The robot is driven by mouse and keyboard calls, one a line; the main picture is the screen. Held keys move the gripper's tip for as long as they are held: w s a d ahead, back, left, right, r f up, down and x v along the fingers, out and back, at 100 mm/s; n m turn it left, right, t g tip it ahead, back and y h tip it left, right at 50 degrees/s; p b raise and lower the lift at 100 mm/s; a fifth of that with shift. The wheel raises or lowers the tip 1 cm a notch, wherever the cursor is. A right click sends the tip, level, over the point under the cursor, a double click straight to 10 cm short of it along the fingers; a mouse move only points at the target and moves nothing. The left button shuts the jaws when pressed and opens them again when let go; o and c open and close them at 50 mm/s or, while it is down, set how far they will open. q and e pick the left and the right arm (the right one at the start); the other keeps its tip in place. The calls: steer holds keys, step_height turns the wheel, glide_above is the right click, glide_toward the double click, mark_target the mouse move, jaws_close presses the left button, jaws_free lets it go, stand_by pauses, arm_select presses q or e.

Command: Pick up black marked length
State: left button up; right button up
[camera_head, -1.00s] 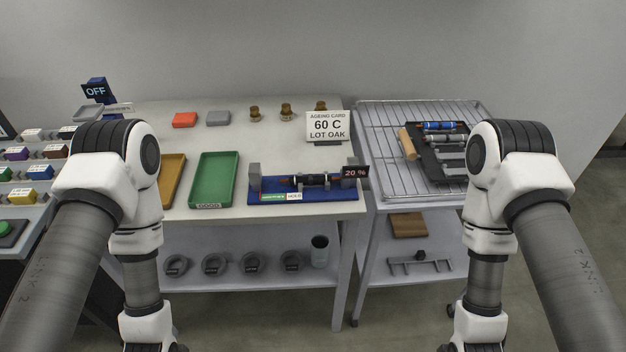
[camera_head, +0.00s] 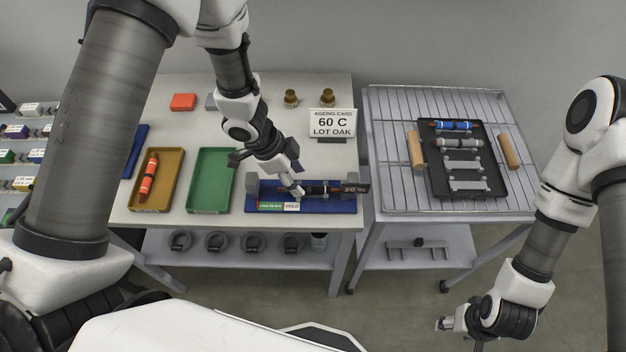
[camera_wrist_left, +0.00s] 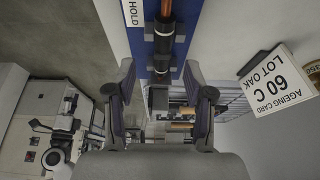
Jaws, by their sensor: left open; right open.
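The black marked length (camera_head: 319,189), dark with an orange-brown part, lies across the supports of the blue fixture (camera_head: 318,207) at the table's front right. In the left wrist view the length (camera_wrist_left: 164,45) runs up and out of the frame between the fingers. My left gripper (camera_head: 296,188) is over the left part of the fixture; in the left wrist view its fingers (camera_wrist_left: 160,75) are spread on either side of the length's line, holding nothing. Contact cannot be told. My right gripper (camera_head: 441,324) is open and empty, low in front of the right-hand rack.
A green tray (camera_head: 211,180) and an ochre tray (camera_head: 174,169) holding an orange length (camera_head: 149,176) stand left of the fixture. The ageing card (camera_head: 332,124) stands behind it. A black tray (camera_head: 462,160) with blue and grey lengths rests on the wire rack (camera_head: 390,120).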

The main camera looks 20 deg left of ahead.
mark_target(308, 188)
arm_select(q)
steer(key=x, duration=0.4)
steer(key=shift+w+d+f, duration=0.15)
steer(key=shift+w+d, duration=0.05)
steer(key=shift+d, duration=0.3)
steer(key=shift+w+f, duration=0.25)
steer(key=shift+f, duration=0.05)
steer(key=shift+s+a, duration=0.1)
steer(key=shift+a, duration=0.05)
steer(key=shift+c, duration=0.7)
steer(key=shift+s+r, duration=0.2)
jaws_close()
steer(key=shift+w+f, duration=0.1)
